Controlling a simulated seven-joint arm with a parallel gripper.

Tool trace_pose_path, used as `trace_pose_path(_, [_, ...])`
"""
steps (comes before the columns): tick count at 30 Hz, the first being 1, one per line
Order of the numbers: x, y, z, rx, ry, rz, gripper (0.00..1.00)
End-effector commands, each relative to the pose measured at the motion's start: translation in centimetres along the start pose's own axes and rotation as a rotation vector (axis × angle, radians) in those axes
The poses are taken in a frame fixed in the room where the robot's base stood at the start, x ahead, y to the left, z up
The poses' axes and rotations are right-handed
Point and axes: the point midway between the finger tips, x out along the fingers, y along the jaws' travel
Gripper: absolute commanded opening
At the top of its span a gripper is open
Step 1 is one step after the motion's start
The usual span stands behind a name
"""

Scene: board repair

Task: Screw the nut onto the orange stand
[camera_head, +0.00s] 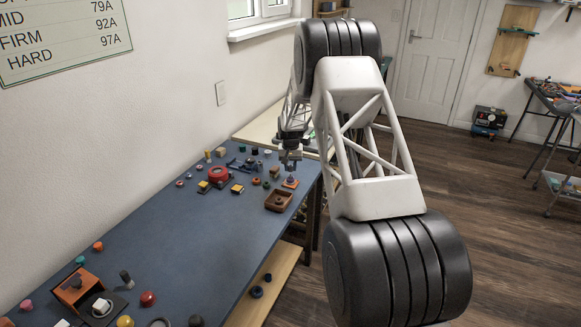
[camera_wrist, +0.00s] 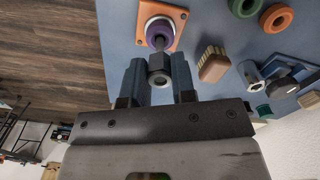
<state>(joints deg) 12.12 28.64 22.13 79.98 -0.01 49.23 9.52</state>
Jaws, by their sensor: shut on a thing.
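The orange stand (camera_wrist: 178,16) is a square plate at the top of the wrist view, with a white ring, a purple round part and a dark thin post on it. In the head view the stand (camera_head: 290,183) sits near the table's right edge. My gripper (camera_wrist: 159,64) is shut on a dark grey nut (camera_wrist: 158,78), held between its two blue-grey fingers. The nut lines up with the post in the wrist view; I cannot tell whether they touch. In the head view my gripper (camera_head: 291,163) is above the stand, and the nut is too small to make out.
A wooden tray (camera_head: 267,203) lies in front of the stand. A green ring (camera_wrist: 235,6), an orange ring (camera_wrist: 265,21), a brush-like wooden block (camera_wrist: 213,66) and grey metal parts (camera_wrist: 282,88) lie close by. A red round thing (camera_head: 219,173) is further left. The table's middle (camera_head: 190,235) is clear.

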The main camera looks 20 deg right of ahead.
Motion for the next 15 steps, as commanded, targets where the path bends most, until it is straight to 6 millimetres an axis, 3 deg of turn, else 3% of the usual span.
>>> trace_pose_path(15, [0.60, 0.00, 0.00, 0.000, 0.000, 0.000, 0.02])
